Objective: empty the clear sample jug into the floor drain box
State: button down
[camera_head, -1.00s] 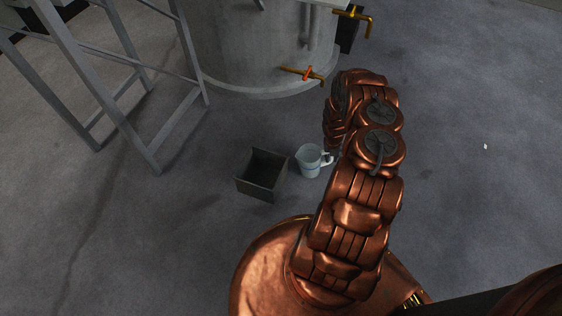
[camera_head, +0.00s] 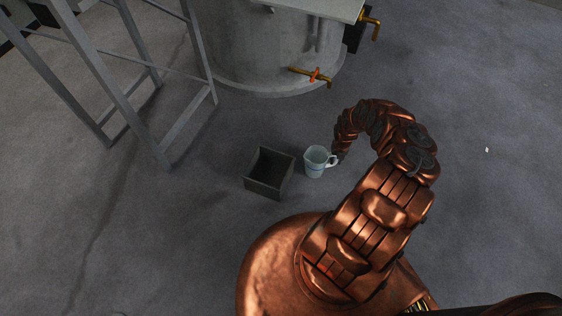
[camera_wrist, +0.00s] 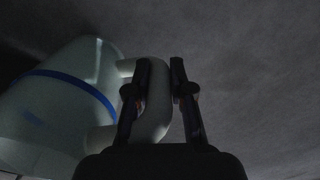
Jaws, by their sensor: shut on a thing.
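The clear sample jug (camera_head: 315,164) is pale, with a handle on its right side, and looks about upright just right of the drain box in the head view. In the wrist view the jug (camera_wrist: 55,110) fills the left side and shows a blue band. My gripper (camera_wrist: 160,68) is shut on its handle; the gripper (camera_head: 338,160) is small and partly hidden in the head view. The drain box (camera_head: 262,188) is a dark, open-topped box on the floor, with a narrow gap to the jug. I cannot tell the liquid level or the jug's exact height.
A large grey cylindrical tank (camera_head: 245,50) with an orange-handled brass valve (camera_head: 313,75) stands behind the box. A grey metal frame (camera_head: 148,115) stands at the left. The floor to the right is clear apart from a tiny white speck.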

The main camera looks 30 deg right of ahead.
dwell(0.3)
jog(key=shift+r+p, duration=1.7)
jog(key=shift+r, duration=0.8)
